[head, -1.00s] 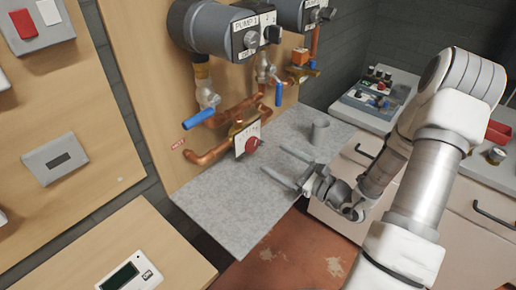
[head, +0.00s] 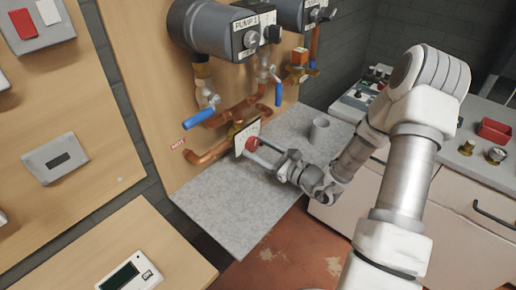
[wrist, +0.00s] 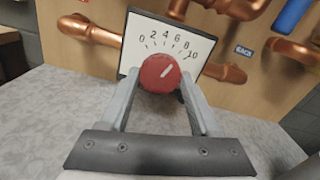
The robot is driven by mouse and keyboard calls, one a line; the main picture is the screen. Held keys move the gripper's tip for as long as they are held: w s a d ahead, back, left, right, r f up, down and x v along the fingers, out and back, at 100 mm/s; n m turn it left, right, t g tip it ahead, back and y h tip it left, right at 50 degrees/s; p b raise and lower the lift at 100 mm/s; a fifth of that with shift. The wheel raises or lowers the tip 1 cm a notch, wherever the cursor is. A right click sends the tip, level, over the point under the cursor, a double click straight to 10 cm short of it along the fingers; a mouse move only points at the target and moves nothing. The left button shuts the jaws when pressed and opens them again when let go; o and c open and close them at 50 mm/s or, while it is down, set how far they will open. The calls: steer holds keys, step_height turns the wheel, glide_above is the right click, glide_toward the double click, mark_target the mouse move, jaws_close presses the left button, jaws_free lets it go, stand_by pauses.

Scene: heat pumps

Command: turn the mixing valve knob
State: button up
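The mixing valve knob (wrist: 160,73) is a round red knob with a white pointer mark, in front of a white dial plate (wrist: 160,40) numbered 0 to 10. The pointer mark slants up and to the right, roughly toward the 6 to 8 side. In the head view the knob (head: 252,144) sits on the copper pipework above the grey shelf. My gripper (wrist: 160,92) has one finger on each side of the knob, with the fingertips at its edges. Whether the fingers press on the knob is hard to tell. My gripper also shows in the head view (head: 263,152).
Copper pipes (head: 207,153) and a blue valve lever (head: 199,118) are close to the left of the knob. A grey cup (head: 319,131) stands on the grey shelf (head: 225,210) to the right. The shelf's front is clear.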

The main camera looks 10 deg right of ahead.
steer(key=c, duration=0.8)
steer(key=shift+r+m+p, duration=0.1)
steer(key=shift+m+p, duration=0.3)
steer(key=shift+p, duration=0.1)
steer(key=o, duration=1.4)
steer(key=shift+s+d, duration=0.1)
steer(key=v, duration=1.7)
